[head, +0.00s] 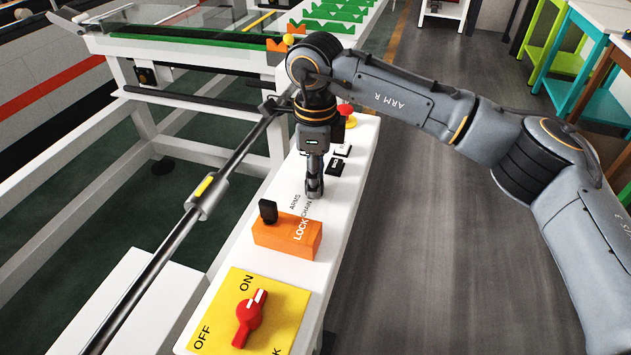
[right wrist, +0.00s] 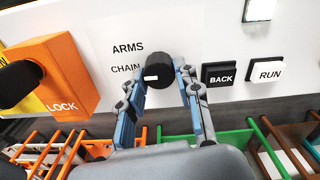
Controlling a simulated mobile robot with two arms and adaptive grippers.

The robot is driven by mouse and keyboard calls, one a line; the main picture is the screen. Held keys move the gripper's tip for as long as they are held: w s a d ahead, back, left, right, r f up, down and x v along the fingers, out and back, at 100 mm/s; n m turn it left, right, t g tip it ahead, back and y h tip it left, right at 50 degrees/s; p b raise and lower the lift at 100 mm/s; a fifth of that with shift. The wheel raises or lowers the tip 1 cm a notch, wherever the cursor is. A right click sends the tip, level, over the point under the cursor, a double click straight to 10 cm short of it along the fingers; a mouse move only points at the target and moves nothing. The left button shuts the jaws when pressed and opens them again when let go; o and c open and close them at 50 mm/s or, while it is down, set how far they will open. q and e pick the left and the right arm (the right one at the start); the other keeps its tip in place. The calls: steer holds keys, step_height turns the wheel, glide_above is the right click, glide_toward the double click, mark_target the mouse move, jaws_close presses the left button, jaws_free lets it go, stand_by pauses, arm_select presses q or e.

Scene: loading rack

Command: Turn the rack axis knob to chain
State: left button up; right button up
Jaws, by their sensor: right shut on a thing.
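The rack axis knob (right wrist: 158,70) is round and black with a short white mark on its lower left side. The mark lies roughly level and faces the CHAIN label (right wrist: 125,69); the ARMS label (right wrist: 128,47) is above that. My right gripper (right wrist: 161,82) has a finger on each side of the knob and is shut on it. In the head view my right gripper (head: 315,188) points down at the white panel (head: 352,188) and mostly hides the knob. My left gripper is not in view.
An orange LOCK block (head: 287,236) with a black handle stands close by, before a yellow plate with a red ON/OFF switch (head: 250,318). BACK (right wrist: 219,73) and RUN (right wrist: 267,71) buttons sit beside the knob. A red emergency button (head: 345,110) is farther back.

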stand_by(0.3)
steer(key=o, duration=1.2)
steer(key=shift+c, duration=0.2)
steer(key=shift+r, duration=0.1)
step_height(320, 180, up, 12)
